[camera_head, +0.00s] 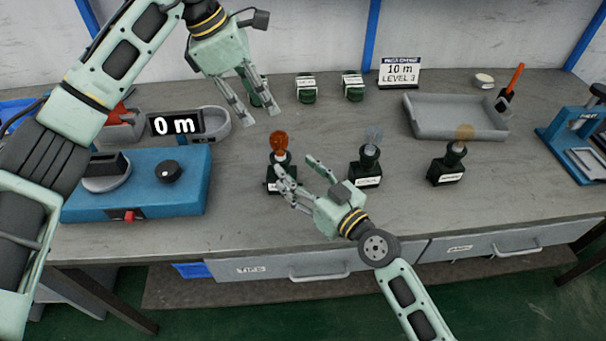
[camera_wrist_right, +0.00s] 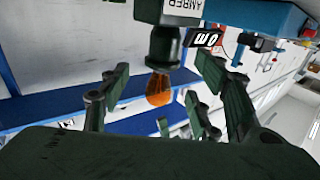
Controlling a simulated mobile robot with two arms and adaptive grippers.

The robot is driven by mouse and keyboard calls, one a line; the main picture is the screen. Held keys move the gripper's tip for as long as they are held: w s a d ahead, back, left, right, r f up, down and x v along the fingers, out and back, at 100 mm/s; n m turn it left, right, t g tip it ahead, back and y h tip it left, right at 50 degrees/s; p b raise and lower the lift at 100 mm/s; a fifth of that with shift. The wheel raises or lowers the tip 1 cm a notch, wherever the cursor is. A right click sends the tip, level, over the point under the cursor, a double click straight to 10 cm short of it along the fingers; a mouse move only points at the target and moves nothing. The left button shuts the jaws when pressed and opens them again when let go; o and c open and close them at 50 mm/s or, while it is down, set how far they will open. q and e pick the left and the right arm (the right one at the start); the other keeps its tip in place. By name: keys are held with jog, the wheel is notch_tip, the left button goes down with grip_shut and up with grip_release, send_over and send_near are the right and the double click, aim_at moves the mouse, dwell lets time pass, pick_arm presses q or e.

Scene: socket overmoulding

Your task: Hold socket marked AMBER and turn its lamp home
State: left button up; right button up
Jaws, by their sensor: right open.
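The socket marked AMBER (camera_wrist_right: 165,42) stands on the bench with an orange lamp (camera_wrist_right: 158,90) in its top; its label is readable in the right wrist view. In the head view the orange lamp (camera_head: 278,141) rises from the leftmost black socket (camera_head: 273,186), partly covered by a finger. My right gripper (camera_head: 299,174) is open at this socket's right side. In its wrist view the socket and lamp show between the spread fingers, with no clear contact. My left gripper (camera_head: 260,116) is open and empty above the bench, behind and left of the lamp.
Two more sockets, with a bluish lamp (camera_head: 373,136) and a tan lamp (camera_head: 464,132), stand to the right. A grey tray (camera_head: 455,134) lies behind. A blue unit (camera_head: 140,190) and a "0 m" display (camera_head: 176,124) are at left. Green jars (camera_head: 306,91) stand at the back.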

aim_at(288, 163)
jog(key=x, duration=0.6)
jog(key=shift+w+a, duration=0.25)
jog(key=shift+w, duration=0.05)
jog(key=shift+c, duration=0.3)
